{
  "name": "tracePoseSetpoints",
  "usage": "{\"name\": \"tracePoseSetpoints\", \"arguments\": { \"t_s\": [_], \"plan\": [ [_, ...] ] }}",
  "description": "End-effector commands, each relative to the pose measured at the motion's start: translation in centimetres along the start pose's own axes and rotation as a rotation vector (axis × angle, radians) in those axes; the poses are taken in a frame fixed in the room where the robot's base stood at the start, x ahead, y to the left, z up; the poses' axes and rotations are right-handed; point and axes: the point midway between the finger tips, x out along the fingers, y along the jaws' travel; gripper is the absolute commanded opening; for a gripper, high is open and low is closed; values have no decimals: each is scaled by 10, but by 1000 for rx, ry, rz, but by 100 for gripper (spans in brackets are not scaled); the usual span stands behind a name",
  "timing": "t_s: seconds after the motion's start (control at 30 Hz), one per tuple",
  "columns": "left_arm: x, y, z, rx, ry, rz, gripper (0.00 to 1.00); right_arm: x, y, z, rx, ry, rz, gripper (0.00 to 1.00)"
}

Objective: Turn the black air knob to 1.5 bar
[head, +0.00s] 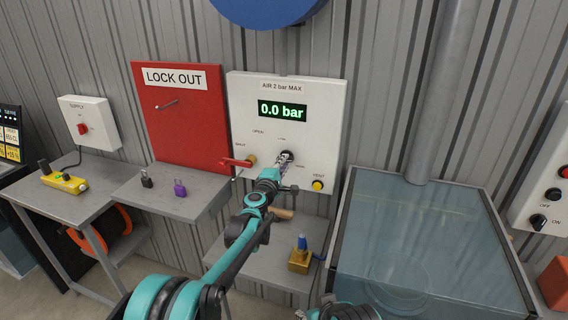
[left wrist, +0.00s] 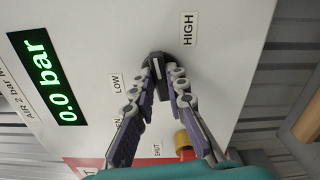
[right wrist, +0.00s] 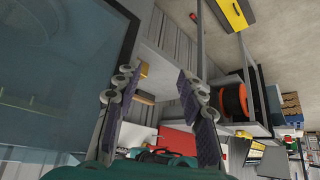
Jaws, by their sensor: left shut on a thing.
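The black air knob (head: 287,154) is on the white panel (head: 330,130) below the green display (head: 282,111), which reads 0.0 bar. My left gripper (head: 283,160) is at the knob. In the left wrist view its two fingertips (left wrist: 160,78) are closed on either side of the black knob (left wrist: 157,64), between the LOW and HIGH labels. My right gripper (right wrist: 157,80) is away from the panel, its fingers apart with nothing between them; its arm shows at the bottom of the head view.
A red lever (head: 236,162) on a brass valve lies left of the knob, and a yellow VENT button (head: 318,185) lies right and below. A small table (head: 250,262) stands beneath the panel. A glass-topped tank (head: 430,230) fills the right side.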

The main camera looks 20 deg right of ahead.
Motion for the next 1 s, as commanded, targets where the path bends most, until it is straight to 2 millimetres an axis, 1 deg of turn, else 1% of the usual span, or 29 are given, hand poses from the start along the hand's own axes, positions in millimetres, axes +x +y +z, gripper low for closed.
{"name": "tracePoseSetpoints", "arguments": {
  "t_s": [0.13,0.17,0.2,0.23,0.53,0.63,0.77,1.0],
  "plan": [
    [0,-1,0,0,-1,0,0,0,0,0,0,0,0,40],
    [0,-1,1,0,-1,0,19,0,0,0,0,0,0,40],
    [0,-1,1,0,-1,0,29,0,0,0,0,0,0,40],
    [0,-1,0,0,-1,0,34,0,0,0,0,0,0,40],
    [-1,0,0,-1,-1,0,34,0,0,0,0,0,0,40],
    [-7,0,0,-1,0,0,34,0,0,0,0,0,0,40],
    [-29,0,0,-1,0,0,34,0,0,0,0,0,0,40],
    [-82,0,0,-1,-1,0,34,0,0,0,0,0,0,40]
  ]
}}
